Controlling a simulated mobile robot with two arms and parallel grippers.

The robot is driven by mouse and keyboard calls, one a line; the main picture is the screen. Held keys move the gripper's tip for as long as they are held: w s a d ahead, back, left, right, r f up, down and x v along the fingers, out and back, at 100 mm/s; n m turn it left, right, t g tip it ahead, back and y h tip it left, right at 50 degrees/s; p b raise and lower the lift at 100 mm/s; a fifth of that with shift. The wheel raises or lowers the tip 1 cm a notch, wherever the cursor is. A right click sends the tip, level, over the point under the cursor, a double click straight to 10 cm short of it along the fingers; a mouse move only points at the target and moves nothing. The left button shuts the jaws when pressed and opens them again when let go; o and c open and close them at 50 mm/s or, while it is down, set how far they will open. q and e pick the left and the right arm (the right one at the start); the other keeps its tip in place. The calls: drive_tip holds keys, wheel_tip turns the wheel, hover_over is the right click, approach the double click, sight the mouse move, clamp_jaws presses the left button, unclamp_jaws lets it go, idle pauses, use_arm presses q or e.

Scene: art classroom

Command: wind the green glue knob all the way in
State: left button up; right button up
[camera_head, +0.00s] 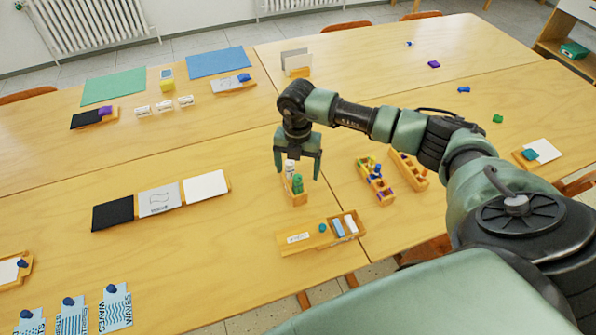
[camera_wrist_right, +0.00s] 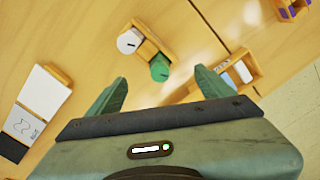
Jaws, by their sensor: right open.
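My right gripper (camera_head: 297,171) is open above the holder. In the wrist view its fingers (camera_wrist_right: 155,88) are apart, with the green end just beyond and between them, apparently not touching. My left gripper is not in view.
A wooden tray (camera_head: 305,244) with small items lies in front of the holder. Two compartment boxes with colourful pieces, one here (camera_head: 375,183), stand to its right. Black, printed and white cards (camera_head: 160,199) lie to the left. Table space around the holder's left is clear.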

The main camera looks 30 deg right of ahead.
drive_tip(key=shift+f+b, duration=0.8)
drive_tip(key=shift+f, duration=0.35)
drive_tip(key=c, duration=1.6)
drive_tip(key=shift+c, duration=0.2)
drive_tip(key=n+b, duration=0.2)
drive_tip(key=n, duration=0.3)
drive_tip(key=shift+n, duration=0.4)
drive_tip(key=shift+n+b, duration=1.35)
drive_tip(key=shift+n, duration=1.45)
